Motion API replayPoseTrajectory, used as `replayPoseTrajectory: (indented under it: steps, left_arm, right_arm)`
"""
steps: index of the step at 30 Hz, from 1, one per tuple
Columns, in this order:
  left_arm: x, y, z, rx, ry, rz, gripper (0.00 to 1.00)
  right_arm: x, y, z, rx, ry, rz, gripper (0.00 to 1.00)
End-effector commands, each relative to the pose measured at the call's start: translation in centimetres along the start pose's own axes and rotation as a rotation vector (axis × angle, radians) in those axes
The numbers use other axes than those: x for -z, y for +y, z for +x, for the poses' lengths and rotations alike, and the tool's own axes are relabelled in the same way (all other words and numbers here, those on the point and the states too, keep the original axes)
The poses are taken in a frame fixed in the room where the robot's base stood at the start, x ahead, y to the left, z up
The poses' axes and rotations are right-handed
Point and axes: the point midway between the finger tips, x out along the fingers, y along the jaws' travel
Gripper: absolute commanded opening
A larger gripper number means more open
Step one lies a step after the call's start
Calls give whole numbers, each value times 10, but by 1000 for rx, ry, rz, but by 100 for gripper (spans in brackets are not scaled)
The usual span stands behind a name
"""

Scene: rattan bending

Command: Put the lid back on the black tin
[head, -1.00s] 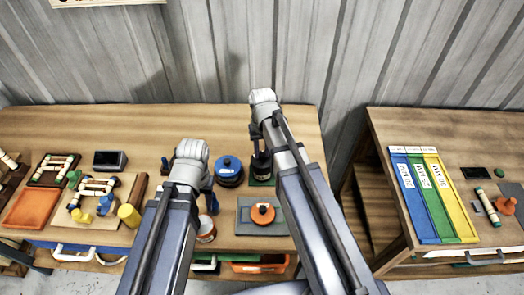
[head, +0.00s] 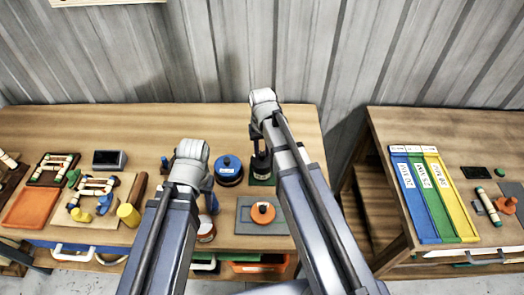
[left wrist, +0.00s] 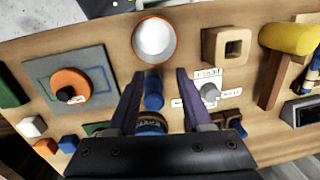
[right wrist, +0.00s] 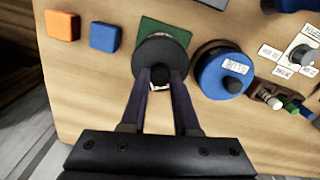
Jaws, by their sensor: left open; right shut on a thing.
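The black tin (head: 261,168) stands on a small green mat (right wrist: 160,28) near the back right of the left bench. My right gripper (right wrist: 161,78) points down over it and is shut on the black knob of the dark round lid (right wrist: 158,52). The lid is over the tin; whether it touches the rim is hidden from me. My left gripper (left wrist: 160,74) is open and empty, left of the tin, above a small blue cylinder (left wrist: 153,92).
A blue tin (head: 229,168) stands close left of the black tin. An orange lid (head: 263,212) lies on a grey mat (head: 245,226) in front. An open white-and-orange tin (left wrist: 154,42) stands near the front edge. Orange (right wrist: 62,25) and blue (right wrist: 105,37) blocks lie nearby.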

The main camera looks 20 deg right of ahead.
Motion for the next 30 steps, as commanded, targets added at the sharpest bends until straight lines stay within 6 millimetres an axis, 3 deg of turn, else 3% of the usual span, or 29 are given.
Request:
replayPoseTrajectory:
  steps: [5, 6, 15, 20, 28, 30]
  left_arm:
    - [0, 0, 0, 0, 0, 0, 50]
    - [0, 0, 0, 0, 0, 0, 50]
    - [0, 0, 0, 0, 0, 0, 50]
    - [0, 0, 0, 0, 0, 0, 50]
    - [0, 0, 0, 0, 0, 0, 50]
    - [0, 0, 0, 0, 0, 0, 50]
  right_arm:
    - [0, 0, 0, 0, 0, 0, 0]
    - [0, 0, 0, 0, 0, 0, 32]
    - [0, 0, 0, 0, 0, 0, 65]
    - [0, 0, 0, 0, 0, 0, 65]
    - [0, 0, 0, 0, 0, 0, 94]
    - [0, 0, 0, 0, 0, 0, 95]
